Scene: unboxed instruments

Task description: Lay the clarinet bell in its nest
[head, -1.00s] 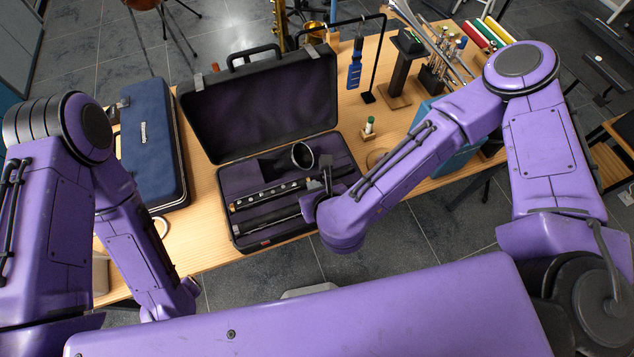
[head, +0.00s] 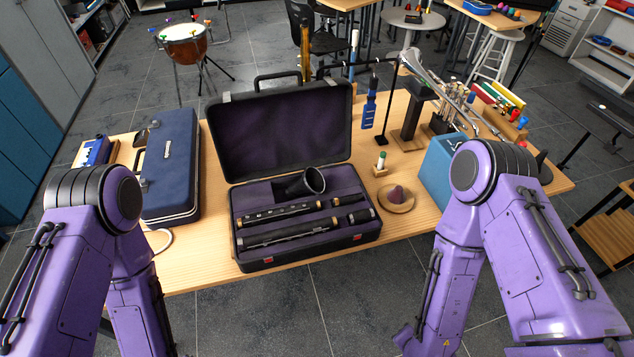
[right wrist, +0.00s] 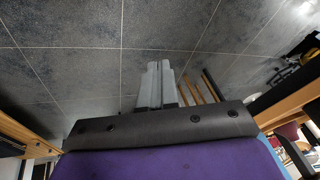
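The black clarinet bell (head: 292,187) lies in the upper middle of the open instrument case (head: 240,248), its flared mouth turned up and to the right. From here I cannot tell how deep it sits in its nest. Clarinet joints (head: 285,212) lie in the purple lining in front of it, with shorter pieces at the right. No gripper touches the bell. In the right wrist view my right gripper (right wrist: 157,85) has its grey fingers together and empty, over the floor. My left gripper is out of view.
The case lid (head: 280,130) stands open behind. A blue case (head: 170,165) lies to the left. The table front is clear.

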